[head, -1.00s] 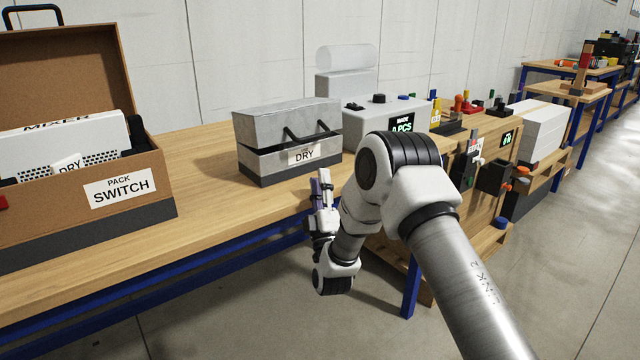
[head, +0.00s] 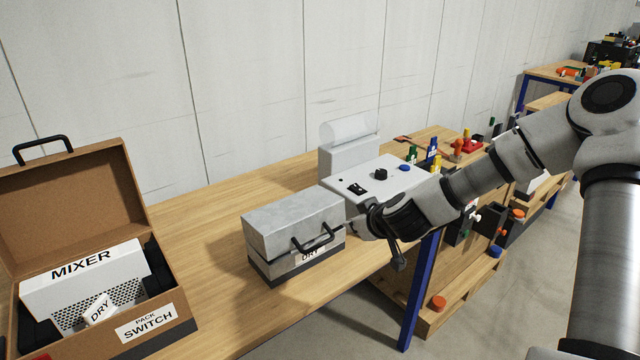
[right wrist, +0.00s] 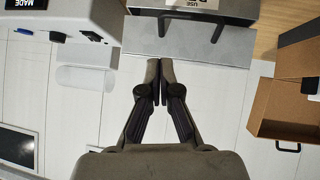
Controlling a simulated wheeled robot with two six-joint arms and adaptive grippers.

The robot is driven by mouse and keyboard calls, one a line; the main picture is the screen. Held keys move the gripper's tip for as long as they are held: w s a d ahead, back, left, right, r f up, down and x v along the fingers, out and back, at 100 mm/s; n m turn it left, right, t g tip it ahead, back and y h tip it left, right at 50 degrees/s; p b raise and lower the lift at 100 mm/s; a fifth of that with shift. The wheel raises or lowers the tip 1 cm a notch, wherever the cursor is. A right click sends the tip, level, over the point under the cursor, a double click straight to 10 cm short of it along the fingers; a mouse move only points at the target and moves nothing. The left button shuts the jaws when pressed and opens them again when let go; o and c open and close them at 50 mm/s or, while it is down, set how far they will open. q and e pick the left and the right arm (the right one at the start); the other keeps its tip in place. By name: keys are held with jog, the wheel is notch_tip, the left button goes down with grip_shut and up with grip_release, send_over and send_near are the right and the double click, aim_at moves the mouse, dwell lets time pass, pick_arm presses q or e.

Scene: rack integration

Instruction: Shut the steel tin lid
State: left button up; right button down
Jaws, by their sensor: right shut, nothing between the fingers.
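The steel tin (head: 272,262) is a grey box with a dark base and a DRY label, standing on the wooden bench. Its grey lid (head: 290,222) lies over the body, with a narrow dark line between them. I cannot tell whether it is fully closed. A black handle is on the front. My right gripper (head: 353,228) is shut and empty, close to the tin's right end. In the right wrist view its fingertips (right wrist: 160,64) are together, overlapping the edge of the lid (right wrist: 205,42); contact is unclear. My left gripper is not in view.
An open brown case (head: 75,190) holding a white MIXER unit (head: 85,278) stands at the left. A grey control box (head: 380,178) with knobs stands behind my right gripper. The bench top (head: 205,245) is clear between case and tin.

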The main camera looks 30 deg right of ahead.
aim_at(300, 223)
pick_arm(q)
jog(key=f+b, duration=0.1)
jog(key=b, duration=0.1)
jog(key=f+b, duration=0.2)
jog(key=b, duration=0.1)
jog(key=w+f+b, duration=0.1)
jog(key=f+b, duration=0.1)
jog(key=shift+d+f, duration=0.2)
pick_arm(e)
jog(key=w+a+f+y, duration=0.2)
jog(key=w+a+f, duration=0.1)
jog(key=w+f, duration=0.4)
jog(key=shift+a+f, duration=0.3)
jog(key=shift+f, duration=0.1)
jog(key=shift+w, duration=0.1)
